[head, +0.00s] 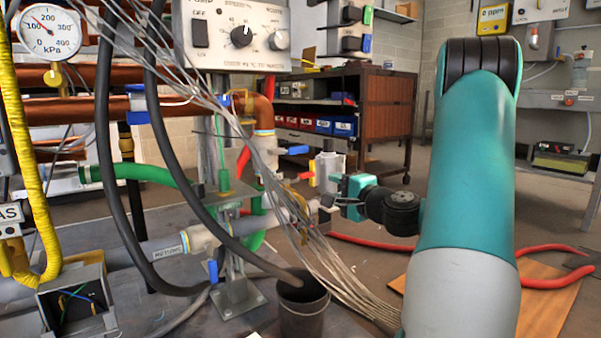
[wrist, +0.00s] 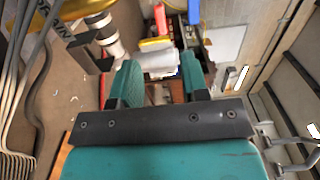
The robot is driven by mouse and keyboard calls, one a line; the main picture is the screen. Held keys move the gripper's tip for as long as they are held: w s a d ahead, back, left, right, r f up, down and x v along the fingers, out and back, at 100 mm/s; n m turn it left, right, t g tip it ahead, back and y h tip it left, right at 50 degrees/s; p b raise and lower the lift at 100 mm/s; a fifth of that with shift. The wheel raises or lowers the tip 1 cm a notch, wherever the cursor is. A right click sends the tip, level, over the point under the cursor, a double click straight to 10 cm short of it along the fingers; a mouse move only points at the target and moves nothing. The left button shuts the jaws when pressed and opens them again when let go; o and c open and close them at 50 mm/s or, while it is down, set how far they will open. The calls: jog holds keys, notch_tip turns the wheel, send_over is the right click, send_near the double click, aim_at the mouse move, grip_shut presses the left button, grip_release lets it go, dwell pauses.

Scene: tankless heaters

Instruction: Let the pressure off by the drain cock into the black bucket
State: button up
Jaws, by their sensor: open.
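The black bucket (head: 303,318) stands upright at the bottom middle of the head view, with a dark hose end at its mouth. My gripper (head: 332,194) is up and right of the bucket, beside the pipework. In the wrist view my gripper (wrist: 157,78) has its teal fingers apart, with nothing held. A white cylindrical fitting (head: 328,170) with a yellow part and a red lever (head: 306,175) is just beyond the fingers; the fitting also shows in the wrist view (wrist: 160,61).
Thin grey cables (head: 290,235) hang diagonally in front of the pipes, left of my gripper. Blue levers (head: 212,271) sit on nearby pipes.

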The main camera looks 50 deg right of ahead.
aim_at(307, 176)
jog(key=x, duration=1.4)
jog(key=shift+w+p, duration=0.3)
jog(key=shift+w, duration=0.05)
